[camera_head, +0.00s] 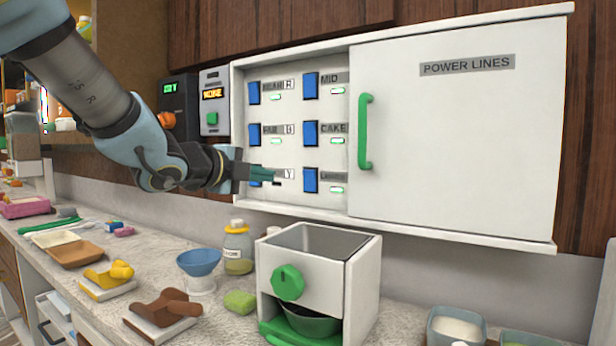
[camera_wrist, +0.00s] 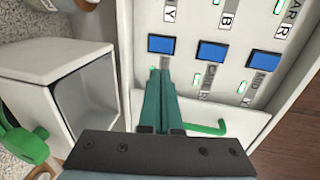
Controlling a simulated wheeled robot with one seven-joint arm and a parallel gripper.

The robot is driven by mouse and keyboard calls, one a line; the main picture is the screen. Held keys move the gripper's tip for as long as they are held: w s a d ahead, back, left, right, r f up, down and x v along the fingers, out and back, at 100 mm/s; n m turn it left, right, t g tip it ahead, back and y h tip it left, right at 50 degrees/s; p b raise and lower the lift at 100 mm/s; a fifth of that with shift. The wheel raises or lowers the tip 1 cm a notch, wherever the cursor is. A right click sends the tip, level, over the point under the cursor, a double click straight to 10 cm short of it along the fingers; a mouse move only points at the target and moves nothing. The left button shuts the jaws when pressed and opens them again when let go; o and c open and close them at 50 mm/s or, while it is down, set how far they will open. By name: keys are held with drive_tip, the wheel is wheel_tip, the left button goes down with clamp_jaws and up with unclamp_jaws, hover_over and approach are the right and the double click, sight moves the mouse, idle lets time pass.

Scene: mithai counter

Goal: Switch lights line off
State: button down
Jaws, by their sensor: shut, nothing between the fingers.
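The switch panel (camera_head: 342,108) shows blue switches in two columns, with labels and small lamps. The bottom right switch (camera_head: 310,180) has a dark, hard-to-read label (camera_head: 335,176), likely the lights line. Its lamp (camera_head: 337,190) glows green. My gripper (camera_head: 275,175) is shut and empty, in front of the bottom left label ending in Y, left of that switch in the picture. In the wrist view the shut fingers (camera_wrist: 161,78) point toward the bottom right switch (camera_wrist: 161,44) and hide its label. I cannot tell whether they touch the panel.
A white sliding cover marked POWER LINES (camera_head: 460,130), with a green handle (camera_head: 365,130), covers the right part of the cabinet. Below stands a white box machine with a green knob (camera_head: 287,283). A bottle (camera_head: 237,250) and blue bowl (camera_head: 199,263) stand on the counter.

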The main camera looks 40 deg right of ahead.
sight(307, 175)
drive_tip(key=p+x, duration=0.1)
drive_tip(key=x, duration=0.3)
drive_tip(key=r+p+x, duration=0.1)
drive_tip(key=p+x, duration=0.1)
drive_tip(key=x, duration=0.3)
drive_tip(key=p+x, duration=0.1)
drive_tip(key=x, duration=0.3)
drive_tip(key=shift+w+d+r, duration=0.1)
drive_tip(key=shift+w+d, duration=0.1)
drive_tip(key=shift+d, duration=0.25)
drive_tip(key=shift+w+d+b, duration=0.1)
drive_tip(key=shift+d+b, duration=0.2)
drive_tip(key=shift+b, duration=0.15)
drive_tip(key=shift+r, duration=0.15)
